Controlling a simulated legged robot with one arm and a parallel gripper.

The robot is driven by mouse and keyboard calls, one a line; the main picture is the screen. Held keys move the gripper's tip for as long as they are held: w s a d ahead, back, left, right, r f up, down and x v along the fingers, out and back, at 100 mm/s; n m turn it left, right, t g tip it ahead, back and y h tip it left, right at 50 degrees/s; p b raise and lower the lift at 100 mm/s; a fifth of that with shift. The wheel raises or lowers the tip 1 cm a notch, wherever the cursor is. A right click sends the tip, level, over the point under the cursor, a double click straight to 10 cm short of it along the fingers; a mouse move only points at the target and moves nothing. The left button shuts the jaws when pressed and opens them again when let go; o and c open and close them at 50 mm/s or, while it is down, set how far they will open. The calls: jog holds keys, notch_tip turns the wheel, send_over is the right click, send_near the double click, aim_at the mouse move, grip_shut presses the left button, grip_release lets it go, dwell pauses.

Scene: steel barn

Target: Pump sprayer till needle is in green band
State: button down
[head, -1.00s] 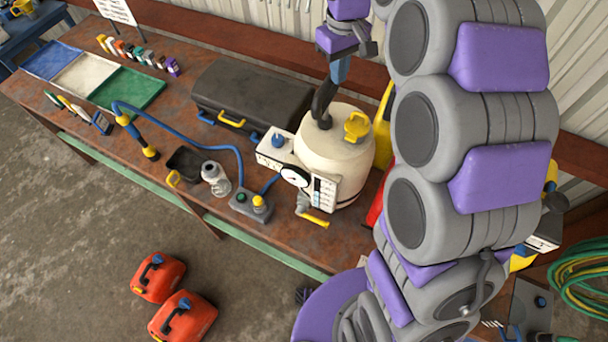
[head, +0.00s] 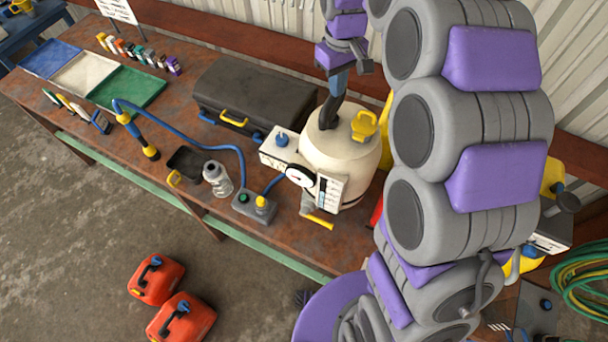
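The cream sprayer tank (head: 334,152) stands on the rusty bench, with a yellow handle (head: 364,125) on its top. A round pressure gauge (head: 299,176) sits on its front; its needle and bands are too small to read. My gripper (head: 331,112) points down at the tank's top, left of the yellow handle. Its tips meet the top near the middle, and I cannot tell whether they are shut on anything.
A black toolbox (head: 255,92) stands behind and left of the tank. A clear jar (head: 217,178) and a dark scoop (head: 187,162) lie to the left. Colored trays (head: 82,76) are at the far left. Red cans (head: 181,318) stand on the floor in front.

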jog(key=shift+a+f, duration=0.2)
jog(key=shift+a, duration=0.75)
jog(key=shift+d+r+p, duration=0.3)
jog(key=shift+d+r, duration=0.2)
jog(key=shift+r, duration=0.3)
jog(key=shift+d+r+p, duration=0.3)
jog(key=shift+d+r, duration=0.2)
jog(key=shift+r, duration=0.9)
jog(key=r, duration=0.1)
jog(key=a+r+p, duration=0.1)
jog(key=r, duration=0.1)
jog(key=shift+p, duration=0.3)
jog(key=shift+d, duration=0.25)
jog(key=shift+a, duration=0.15)
